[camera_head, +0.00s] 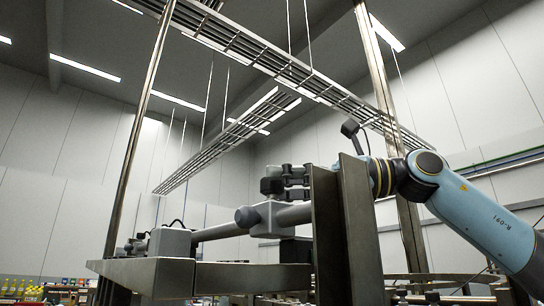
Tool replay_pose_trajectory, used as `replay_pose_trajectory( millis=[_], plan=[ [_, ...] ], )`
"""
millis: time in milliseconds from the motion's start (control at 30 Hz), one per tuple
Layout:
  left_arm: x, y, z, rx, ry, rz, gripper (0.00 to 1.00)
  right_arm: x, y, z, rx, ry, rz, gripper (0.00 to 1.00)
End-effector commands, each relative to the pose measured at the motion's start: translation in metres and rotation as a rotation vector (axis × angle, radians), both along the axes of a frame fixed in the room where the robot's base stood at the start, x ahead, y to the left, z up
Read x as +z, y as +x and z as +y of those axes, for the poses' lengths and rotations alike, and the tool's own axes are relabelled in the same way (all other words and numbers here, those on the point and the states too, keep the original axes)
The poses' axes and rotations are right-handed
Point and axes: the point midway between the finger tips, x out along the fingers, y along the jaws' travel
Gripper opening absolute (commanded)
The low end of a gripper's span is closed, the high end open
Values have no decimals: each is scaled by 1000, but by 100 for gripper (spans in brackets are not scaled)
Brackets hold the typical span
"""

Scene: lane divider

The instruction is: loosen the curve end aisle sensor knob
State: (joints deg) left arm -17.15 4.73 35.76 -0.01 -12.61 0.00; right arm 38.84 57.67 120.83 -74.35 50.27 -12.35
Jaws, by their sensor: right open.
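A grey clamp block (270,214) sits on a grey tube that runs left to a grey box (170,242). A rounded dark grey knob (246,216) sticks out of the block's left side; I cannot tell for sure that it is the sensor knob. The steel plates hide part of my right gripper and wrist. My left gripper is not in view.
Two upright steel plates (360,235) stand close in front of my right wrist. A flat metal rail (240,279) runs below the tube. Tall steel posts (140,130) rise at left and right. Cable trays (225,140) hang overhead. Yellow bottles (12,288) stand at lower left.

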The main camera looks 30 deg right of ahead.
Motion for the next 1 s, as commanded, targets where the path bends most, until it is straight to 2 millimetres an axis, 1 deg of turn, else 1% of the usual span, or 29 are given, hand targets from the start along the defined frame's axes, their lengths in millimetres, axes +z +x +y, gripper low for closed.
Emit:
replay_pose_trajectory(
  millis=[33,200,567,1000],
  plan=[
    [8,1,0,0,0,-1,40,3,3,5,4,4,0,59],
    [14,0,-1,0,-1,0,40,1,9,14,1,1,0,59],
    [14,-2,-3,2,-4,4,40,-1,11,16,-1,1,1,59],
    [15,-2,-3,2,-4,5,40,-1,11,16,-1,1,1,1]
  ],
)
